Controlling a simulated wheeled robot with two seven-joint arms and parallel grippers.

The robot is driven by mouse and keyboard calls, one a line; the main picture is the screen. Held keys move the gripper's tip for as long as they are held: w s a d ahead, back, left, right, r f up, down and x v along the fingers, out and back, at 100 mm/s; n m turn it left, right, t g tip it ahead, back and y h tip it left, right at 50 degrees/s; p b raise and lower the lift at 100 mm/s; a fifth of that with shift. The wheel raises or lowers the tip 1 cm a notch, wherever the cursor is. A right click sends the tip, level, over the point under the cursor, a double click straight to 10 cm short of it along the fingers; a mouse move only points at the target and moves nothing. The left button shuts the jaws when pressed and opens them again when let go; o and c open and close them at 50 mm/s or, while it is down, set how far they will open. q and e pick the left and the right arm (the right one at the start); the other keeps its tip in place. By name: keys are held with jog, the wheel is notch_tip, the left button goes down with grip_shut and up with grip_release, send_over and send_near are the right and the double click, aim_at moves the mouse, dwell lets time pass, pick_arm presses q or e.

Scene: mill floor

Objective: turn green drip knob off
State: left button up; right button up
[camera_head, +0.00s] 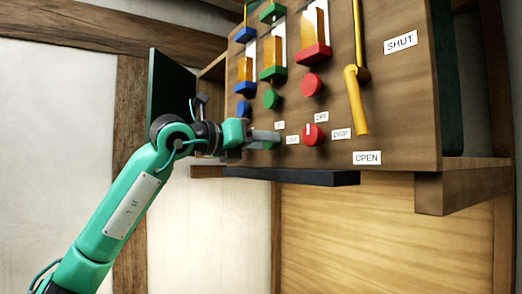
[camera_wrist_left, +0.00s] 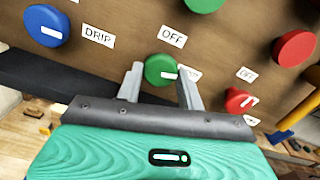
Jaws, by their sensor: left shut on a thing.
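The green drip knob (camera_wrist_left: 159,68) is low on the wooden panel, between the two fingers of my left gripper (camera_wrist_left: 160,84) in the wrist view. The fingers are shut on its sides. Its white mark points right, toward a partly hidden DRIP label (camera_wrist_left: 191,73). An OFF label (camera_wrist_left: 172,36) sits above the knob. In the head view my left gripper (camera_head: 266,138) reaches the panel from the left and covers most of the knob. The OFF label (camera_head: 279,125) shows beside the fingers. My right gripper is not in view.
A red knob (camera_head: 313,134) is to the right, and a blue knob (camera_wrist_left: 46,26) to the left. A yellow lever (camera_head: 357,100) stands further right. A dark ledge (camera_head: 300,176) juts out below the knobs. Coloured gauges and round buttons are above.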

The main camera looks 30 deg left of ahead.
pick_arm(q)
jog(key=shift+r+n+b, duration=0.2)
jog(key=shift+n+b, duration=3.2)
jog(key=shift+n, duration=4.2)
jog(key=o, duration=1)
